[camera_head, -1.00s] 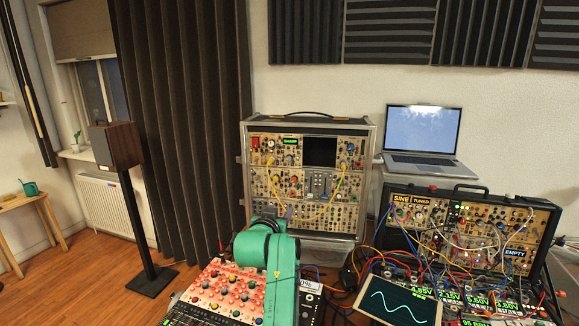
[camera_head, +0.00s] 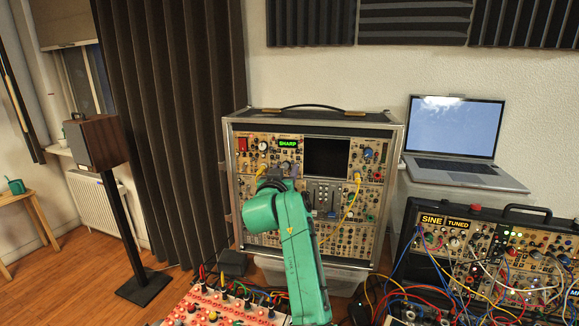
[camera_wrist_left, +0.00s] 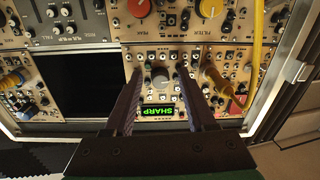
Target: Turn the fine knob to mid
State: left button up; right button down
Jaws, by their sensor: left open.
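A tall cased synth rack (camera_head: 384,129) stands ahead. Its small green display (camera_head: 288,143) reads SHARP; the display also shows upside down in the left wrist view (camera_wrist_left: 158,112). Next to it there is a grey round knob (camera_wrist_left: 160,77), which looks like the fine knob, though I cannot read its label. My left gripper (camera_wrist_left: 159,70) is open, its two dark fingers on either side of this knob. I cannot tell whether they touch it. In the head view my left gripper (camera_head: 274,180) is at the panel below the display, and the knob is hidden there. My right gripper is out of view.
A yellow cable plug (camera_wrist_left: 212,74) sits close beside one finger. Red (camera_wrist_left: 138,7) and orange (camera_wrist_left: 208,7) knobs lie beyond the fingertips. A second synth case (camera_head: 455,222) with many cables stands right, below a laptop (camera_head: 455,135). A red-topped panel (camera_head: 215,305) is in front.

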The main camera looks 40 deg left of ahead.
pick_arm(q)
jog(key=shift+r, duration=0.1)
jog(key=shift+s+d+r, duration=0.1)
jog(key=shift+s+r, duration=0.05)
jog(key=shift+s, duration=0.25)
jog(key=c, duration=0.4)
grip_shut()
jog(key=shift+d, duration=0.1)
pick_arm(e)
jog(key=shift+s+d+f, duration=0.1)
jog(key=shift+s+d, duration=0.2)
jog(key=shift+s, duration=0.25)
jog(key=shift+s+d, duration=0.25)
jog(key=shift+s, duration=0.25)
